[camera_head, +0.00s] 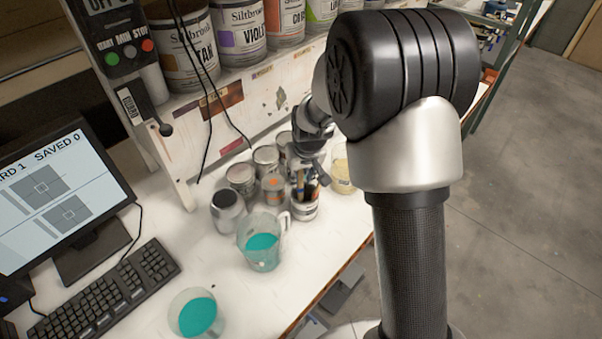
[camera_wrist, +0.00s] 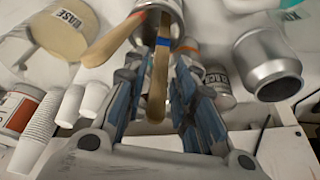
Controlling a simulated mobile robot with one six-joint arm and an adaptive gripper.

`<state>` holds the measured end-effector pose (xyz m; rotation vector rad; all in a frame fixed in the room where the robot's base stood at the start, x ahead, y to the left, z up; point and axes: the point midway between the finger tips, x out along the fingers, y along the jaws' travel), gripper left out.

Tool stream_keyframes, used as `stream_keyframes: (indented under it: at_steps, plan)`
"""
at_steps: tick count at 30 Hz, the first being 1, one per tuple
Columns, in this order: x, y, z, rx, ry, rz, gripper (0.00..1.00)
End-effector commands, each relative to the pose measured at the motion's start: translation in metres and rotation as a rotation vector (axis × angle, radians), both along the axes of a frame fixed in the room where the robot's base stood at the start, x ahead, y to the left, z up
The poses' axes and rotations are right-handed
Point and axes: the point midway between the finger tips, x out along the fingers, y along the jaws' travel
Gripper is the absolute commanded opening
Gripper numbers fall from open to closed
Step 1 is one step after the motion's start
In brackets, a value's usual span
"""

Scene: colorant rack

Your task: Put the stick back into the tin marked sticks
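The tin (camera_head: 304,209) stands on the white bench with several sticks standing in it. In the wrist view the tin (camera_wrist: 178,14) is at the top, partly cut off, and its marking is not readable. Another wooden stick (camera_wrist: 112,40) leans out to the left. My gripper (camera_head: 311,163) is right above the tin, pointing down. In the wrist view my gripper (camera_wrist: 160,75) appears open, with a finger on each side of the banded stick and gaps between.
Several small cans (camera_head: 241,177) and a dark-topped jar (camera_head: 227,210) stand left of the tin. A jug of teal liquid (camera_head: 262,245) is in front. A yellowish tub (camera_head: 342,174) is at right. Stacked paper cups (camera_wrist: 45,120) show at left in the wrist view.

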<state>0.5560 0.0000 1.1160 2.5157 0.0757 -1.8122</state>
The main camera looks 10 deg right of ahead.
Motion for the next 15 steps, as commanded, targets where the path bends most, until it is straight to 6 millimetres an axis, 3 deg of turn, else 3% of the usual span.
stream_keyframes:
  at_steps: [4,15]
  plan:
    - [0.0,0.0,0.0,0.0,0.0,0.0,0.38]
    - [-0.0009,0.0,0.0045,0.0,-0.002,0.0,0.38]
